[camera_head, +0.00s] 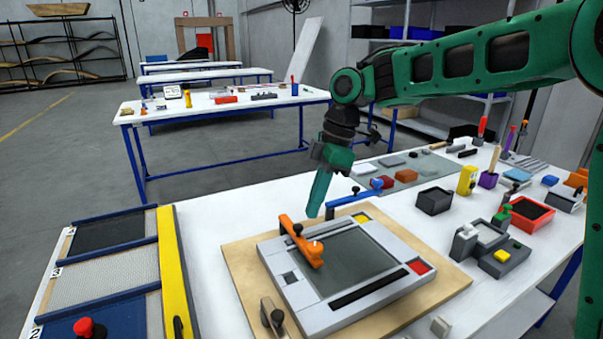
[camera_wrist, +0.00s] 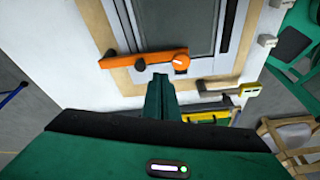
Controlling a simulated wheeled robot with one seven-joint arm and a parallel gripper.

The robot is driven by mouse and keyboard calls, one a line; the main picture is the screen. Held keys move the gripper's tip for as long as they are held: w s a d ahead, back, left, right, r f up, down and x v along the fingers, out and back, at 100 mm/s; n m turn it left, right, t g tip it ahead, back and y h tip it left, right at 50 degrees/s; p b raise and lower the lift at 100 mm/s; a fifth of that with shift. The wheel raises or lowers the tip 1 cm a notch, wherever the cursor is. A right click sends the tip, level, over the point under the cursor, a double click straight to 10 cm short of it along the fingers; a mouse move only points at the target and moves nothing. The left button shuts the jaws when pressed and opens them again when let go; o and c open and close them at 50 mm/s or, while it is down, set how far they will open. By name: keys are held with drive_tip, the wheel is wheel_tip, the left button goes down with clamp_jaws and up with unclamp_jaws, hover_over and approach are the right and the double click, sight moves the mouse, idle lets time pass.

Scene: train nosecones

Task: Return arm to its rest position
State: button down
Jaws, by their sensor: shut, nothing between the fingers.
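My gripper (camera_head: 319,192) is at the end of my green arm, which reaches in from the upper right in the head view. It points down just behind the grey framed panel (camera_head: 283,276) on its wooden board (camera_head: 240,262). In the wrist view my gripper (camera_wrist: 160,78) has its fingers together, with nothing held. An orange clamp bar (camera_head: 300,243) lies over the panel's left edge, close to my fingertips. The orange bar also shows in the wrist view (camera_wrist: 155,63), just beyond the fingertips. A blue clamp bar (camera_head: 350,200) is at the panel's far edge.
A yellow bar (camera_head: 171,270) and blue-edged trays (camera_head: 103,270) lie at left. A dark box (camera_head: 434,201), a red-rimmed tray (camera_head: 527,216) and a grey fixture (camera_head: 490,245) stand at right. A red button (camera_head: 88,327) is at front left. Open space lies above the table.

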drive_tip(key=s+d+f+m+h, duration=0.1)
drive_tip(key=s+d+m, duration=0.3)
drive_tip(key=d, duration=0.5)
drive_tip(key=s+d+m+t, duration=0.1)
drive_tip(key=s+d+m, duration=0.1)
drive_tip(key=d+m, duration=0.45)
drive_tip(key=s+d+f+m+h, duration=0.1)
drive_tip(key=s+d+m, duration=0.2)
drive_tip(key=d, duration=0.7)
drive_tip(key=s+d+f+m, duration=0.3)
drive_tip(key=s+d+m, duration=0.3)
drive_tip(key=s, duration=0.4)
drive_tip(key=s+d+f+m+h, duration=0.1)
drive_tip(key=s+d+f+m, duration=0.2)
drive_tip(key=s+d+m, duration=0.4)
drive_tip(key=s+d, duration=0.1)
drive_tip(key=s, duration=0.2)
drive_tip(key=shift+s, duration=0.15)
drive_tip(key=shift+f, duration=0.1)
drive_tip(key=shift+w+f, duration=0.25)
drive_tip(key=shift+w, duration=0.4)
